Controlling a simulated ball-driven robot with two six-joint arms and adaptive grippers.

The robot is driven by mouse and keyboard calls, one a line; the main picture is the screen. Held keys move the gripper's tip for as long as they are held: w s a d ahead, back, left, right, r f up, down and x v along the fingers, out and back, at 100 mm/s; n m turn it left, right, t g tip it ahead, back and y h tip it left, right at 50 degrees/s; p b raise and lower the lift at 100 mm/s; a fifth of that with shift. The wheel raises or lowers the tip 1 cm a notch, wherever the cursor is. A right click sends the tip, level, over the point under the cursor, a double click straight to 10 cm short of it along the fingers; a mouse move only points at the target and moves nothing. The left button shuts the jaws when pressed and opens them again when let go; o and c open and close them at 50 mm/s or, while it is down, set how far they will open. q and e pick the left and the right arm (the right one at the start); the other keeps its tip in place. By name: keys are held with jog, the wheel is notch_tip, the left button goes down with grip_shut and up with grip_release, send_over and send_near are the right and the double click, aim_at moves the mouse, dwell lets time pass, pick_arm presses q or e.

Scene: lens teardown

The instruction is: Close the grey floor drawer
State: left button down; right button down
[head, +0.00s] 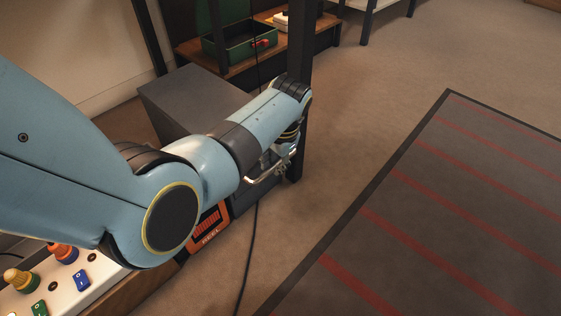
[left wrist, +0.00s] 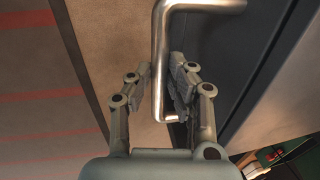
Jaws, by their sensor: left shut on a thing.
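The grey floor drawer unit (head: 180,95) stands on the floor beyond my left arm, which hides much of it. Its dark front (left wrist: 222,55) shows in the left wrist view. A bent metal handle (left wrist: 160,65) stands out from that front; part of it also shows in the head view (head: 262,178). My left gripper (head: 284,164) is at the handle. In the left wrist view the fingers (left wrist: 168,92) are on both sides of the bar and shut on it. How far the drawer is out is hard to tell. My right gripper is not in view.
A dark post (head: 300,50) stands close beside the left gripper. A green tray (head: 240,45) sits on a low wooden shelf behind. An orange reel box (head: 208,228) and a cable (head: 248,260) are near the arm. A striped mat (head: 450,200) covers the right floor.

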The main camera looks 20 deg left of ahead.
pick_arm(q)
jog(key=shift+w+a, duration=0.15)
jog(key=shift+a, duration=0.1)
jog(key=c, duration=1.2)
grip_release()
jog(key=shift+c, duration=0.2)
jog(key=shift+d+r, duration=0.15)
jog(key=shift+r, duration=0.4)
notch_tip(320, 180, up, 11)
jog(key=d, duration=0.2)
jog(key=shift+s+f, duration=0.15)
jog(key=shift+s, duration=0.3)
